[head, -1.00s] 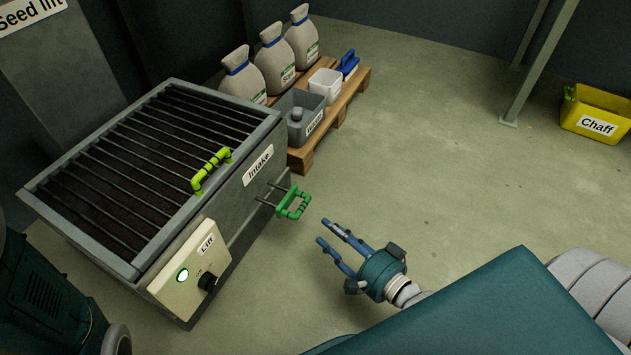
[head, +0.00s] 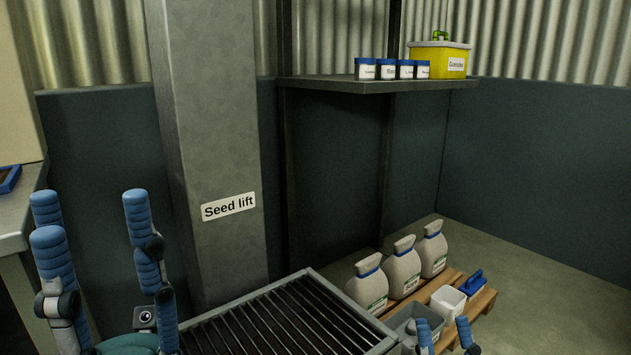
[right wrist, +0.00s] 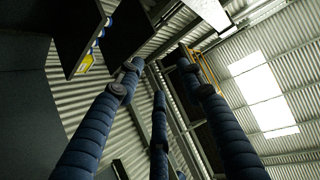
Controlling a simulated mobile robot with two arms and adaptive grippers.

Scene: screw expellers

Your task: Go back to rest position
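My left gripper (head: 92,212) stands upright at the lower left of the head view, its blue padded fingers spread apart with nothing between them. My right gripper (head: 445,332) shows only two blue fingertips at the bottom edge of the head view, in front of the pallet. In the right wrist view, the right gripper's three dark blue fingers (right wrist: 153,85) reach up towards the roof, apart and empty. The rest of both arms is mostly out of the picture.
A grey seed lift column (head: 215,120) and a barred intake hopper (head: 385,342) stand ahead. A pallet (head: 478,308) holds sacks (head: 402,270) and containers. A wall shelf (head: 350,84) bears jars and a yellow box (head: 440,60). A bench edge (head: 22,215) is close at the left.

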